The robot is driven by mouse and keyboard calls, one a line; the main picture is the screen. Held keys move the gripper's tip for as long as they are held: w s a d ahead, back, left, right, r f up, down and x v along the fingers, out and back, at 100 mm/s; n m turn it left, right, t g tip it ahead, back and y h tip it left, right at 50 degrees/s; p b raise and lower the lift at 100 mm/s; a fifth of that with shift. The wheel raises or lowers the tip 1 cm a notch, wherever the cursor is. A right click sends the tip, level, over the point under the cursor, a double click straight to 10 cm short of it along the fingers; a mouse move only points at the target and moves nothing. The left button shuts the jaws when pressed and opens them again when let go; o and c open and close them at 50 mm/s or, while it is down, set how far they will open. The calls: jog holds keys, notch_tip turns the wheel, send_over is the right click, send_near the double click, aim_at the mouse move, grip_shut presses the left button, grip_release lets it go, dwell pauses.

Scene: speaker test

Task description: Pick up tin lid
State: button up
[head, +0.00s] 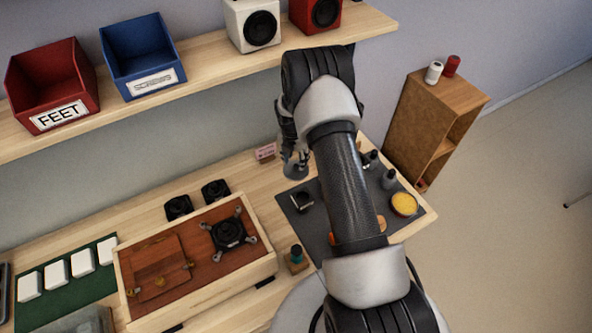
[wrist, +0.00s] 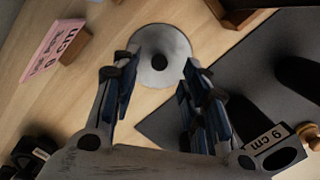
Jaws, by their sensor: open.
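A round pale grey disc (wrist: 178,38) with a dark round centre lies on the bare wood of the bench in the wrist view. It looks like the tin lid, though I cannot be sure. My gripper (wrist: 158,68) is open and empty, with its fingertips on either side of the disc's near part in the picture. I cannot tell how far above it they are.
A pink card (wrist: 52,45) stands in a wooden block left of the disc. The dark mat (wrist: 235,75) is at its right. A round yellow-topped thing (head: 404,204) sits on the mat. A wooden tray (head: 135,290) is at left. The shelf (head: 205,80) runs above the bench.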

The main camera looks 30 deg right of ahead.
aim_at(296, 165)
notch_tip(296, 165, down, 4)
jog(key=shift+w+d+f+b, duration=0.1)
jog(key=shift+w+d+b, duration=0.05)
jog(key=shift+b, duration=0.25)
jog(key=shift+c, duration=0.2)
grip_shut()
